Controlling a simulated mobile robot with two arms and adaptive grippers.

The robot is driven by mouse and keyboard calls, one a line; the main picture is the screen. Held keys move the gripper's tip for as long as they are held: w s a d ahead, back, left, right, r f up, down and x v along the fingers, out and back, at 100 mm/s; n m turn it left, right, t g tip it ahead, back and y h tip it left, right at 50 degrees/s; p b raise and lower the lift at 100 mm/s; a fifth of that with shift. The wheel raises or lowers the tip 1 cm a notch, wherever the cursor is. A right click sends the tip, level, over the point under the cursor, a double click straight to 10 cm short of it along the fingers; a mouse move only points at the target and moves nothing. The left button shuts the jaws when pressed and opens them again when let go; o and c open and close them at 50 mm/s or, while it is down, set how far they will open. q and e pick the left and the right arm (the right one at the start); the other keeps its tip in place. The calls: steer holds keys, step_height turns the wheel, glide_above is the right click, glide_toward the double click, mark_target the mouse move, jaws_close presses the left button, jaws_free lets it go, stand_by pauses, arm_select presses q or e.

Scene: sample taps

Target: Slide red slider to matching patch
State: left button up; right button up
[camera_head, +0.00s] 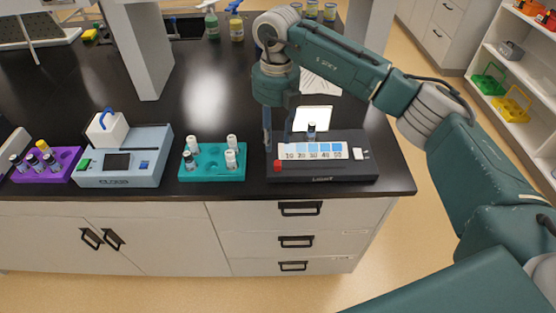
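The red slider (277,165) is a small red block at the left end of the scale on the dark LIGHT device (350,172). The pale-to-blue patch strip (313,151) runs to its right, marked 10 to 50. A dark-capped vial (311,131) stands behind the strip, near its middle. My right gripper (278,143) points down over the device's left back part, above and behind the red slider. Its two fingers are apart with nothing seen between them. My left gripper is not in view.
A teal rack (212,175) with several vials stands left of the device. Further left are a grey-blue instrument (125,178) and a purple rack (40,176). White paper (313,114) lies behind the device. The bench's front edge is close in front.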

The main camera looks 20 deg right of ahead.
mark_target(278, 163)
steer(key=f+p, duration=0.1)
steer(key=f, duration=0.2)
steer(key=f+p, duration=0.1)
steer(key=f, duration=0.2)
steer(key=f+p, duration=0.1)
steer(key=f, duration=0.2)
steer(key=shift+d+f+p, duration=0.2)
steer(key=shift+d+p, duration=0.15)
steer(key=shift+d, duration=0.05)
steer(key=shift+f, duration=0.55)
jaws_close()
